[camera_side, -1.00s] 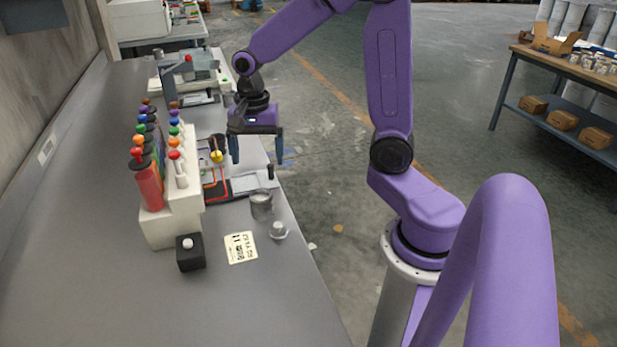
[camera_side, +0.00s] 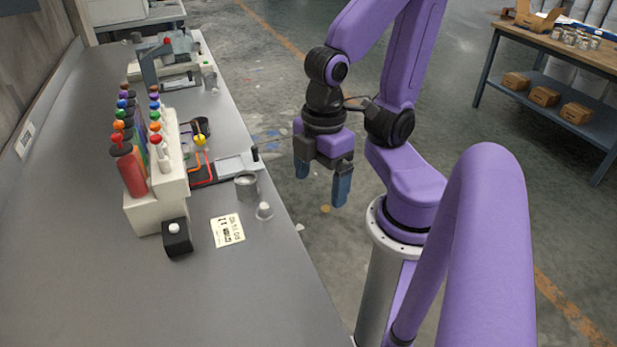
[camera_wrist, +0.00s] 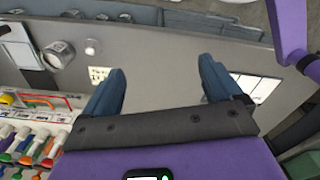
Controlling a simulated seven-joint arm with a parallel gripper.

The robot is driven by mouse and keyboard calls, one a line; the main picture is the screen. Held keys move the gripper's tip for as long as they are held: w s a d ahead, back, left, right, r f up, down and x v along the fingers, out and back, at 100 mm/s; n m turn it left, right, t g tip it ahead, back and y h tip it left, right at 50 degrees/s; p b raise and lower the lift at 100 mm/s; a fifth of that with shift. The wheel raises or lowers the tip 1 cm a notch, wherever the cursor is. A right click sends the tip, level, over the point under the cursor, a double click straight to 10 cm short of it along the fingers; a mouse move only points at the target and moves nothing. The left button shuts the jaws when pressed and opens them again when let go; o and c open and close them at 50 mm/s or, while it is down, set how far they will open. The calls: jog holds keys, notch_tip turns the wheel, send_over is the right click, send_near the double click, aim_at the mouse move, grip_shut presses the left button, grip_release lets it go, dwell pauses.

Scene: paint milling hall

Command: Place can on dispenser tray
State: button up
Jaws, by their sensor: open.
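A grey metal can (camera_side: 246,185) stands upright on the bench near its right edge; it also shows at the upper left of the wrist view (camera_wrist: 58,55). The dispenser tray (camera_side: 203,172) looks like the dark plate with a red outline beside the white paint dispenser (camera_side: 160,185), just behind the can. My gripper (camera_side: 322,185) is open and empty, pointing down beyond the bench's right edge, to the right of the can and apart from it. In the wrist view its two blue fingers (camera_wrist: 162,70) are spread with nothing between them.
A small pale capped piece (camera_side: 264,211), a printed card (camera_side: 228,231) and a black button box (camera_side: 177,237) lie near the can. Coloured bottles line the dispenser. A bench machine (camera_side: 165,62) stands farther back. The front bench top is clear.

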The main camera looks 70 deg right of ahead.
dwell(0.4)
jog(key=m, duration=2.9)
send_over(247, 184)
jog(key=w+d, duration=0.1)
jog(key=d, duration=0.2)
jog(key=f, duration=1.2)
jog(key=shift+w+a+f, duration=0.15)
jog(key=shift+a+f, duration=0.05)
jog(key=shift+w+a+f, duration=0.1)
jog(key=shift+f, duration=1.45)
jog(key=shift+w+a+f, duration=0.1)
jog(key=shift+f, duration=1.4)
jog(key=c, duration=1.3)
jog(key=shift+o, duration=0.2)
